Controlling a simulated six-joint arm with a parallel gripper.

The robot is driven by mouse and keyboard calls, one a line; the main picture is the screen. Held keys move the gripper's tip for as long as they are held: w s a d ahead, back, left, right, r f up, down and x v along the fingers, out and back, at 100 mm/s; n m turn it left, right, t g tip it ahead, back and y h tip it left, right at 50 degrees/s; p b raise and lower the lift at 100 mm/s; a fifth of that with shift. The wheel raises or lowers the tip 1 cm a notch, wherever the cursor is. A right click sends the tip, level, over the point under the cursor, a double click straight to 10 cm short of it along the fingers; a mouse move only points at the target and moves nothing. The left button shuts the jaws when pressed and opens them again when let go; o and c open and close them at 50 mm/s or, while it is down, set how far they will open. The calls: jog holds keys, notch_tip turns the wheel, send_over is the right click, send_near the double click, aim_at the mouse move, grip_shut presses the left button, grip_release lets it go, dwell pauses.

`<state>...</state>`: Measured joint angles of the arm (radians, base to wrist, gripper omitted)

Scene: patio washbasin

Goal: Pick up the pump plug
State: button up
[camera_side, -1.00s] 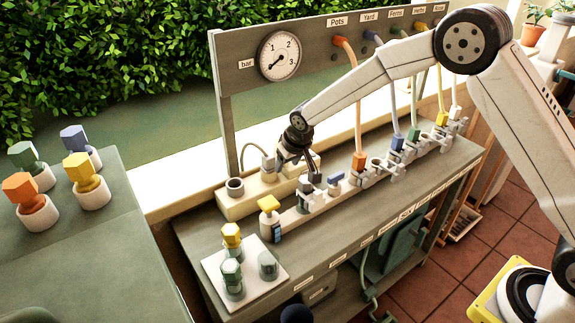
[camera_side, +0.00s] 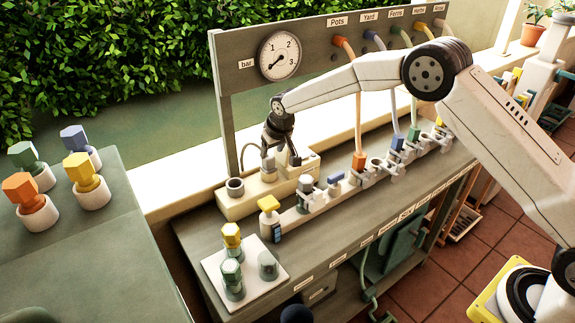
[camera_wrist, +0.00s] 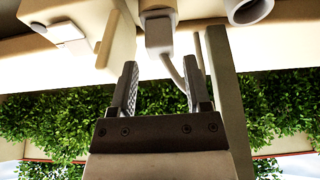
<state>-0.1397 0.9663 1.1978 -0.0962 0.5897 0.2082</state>
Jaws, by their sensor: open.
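The pump plug (camera_wrist: 158,33) is a grey block with a thin cord, seated at the cream box in the wrist view. It shows just beyond my fingertips, roughly between their lines. My gripper (camera_wrist: 160,62) is open and empty, its two dark fingers apart. In the side view my gripper (camera_side: 281,158) points down over the cream box (camera_side: 232,207). There the plug is small and partly hidden by the fingers, so I cannot tell whether they touch it.
A round socket (camera_side: 235,187) stands on the box's left end. A row of valves with coloured connectors (camera_side: 360,161) runs right along the bench. A yellow-capped bottle (camera_side: 269,215) and a white tray (camera_side: 213,268) stand in front. The gauge panel (camera_side: 225,70) rises behind.

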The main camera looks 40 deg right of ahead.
aim_at(269, 157)
jog(key=shift+w, duration=0.1)
jog(key=shift+w, duration=0.15)
jog(key=shift+x, duration=2.5)
grip_shut()
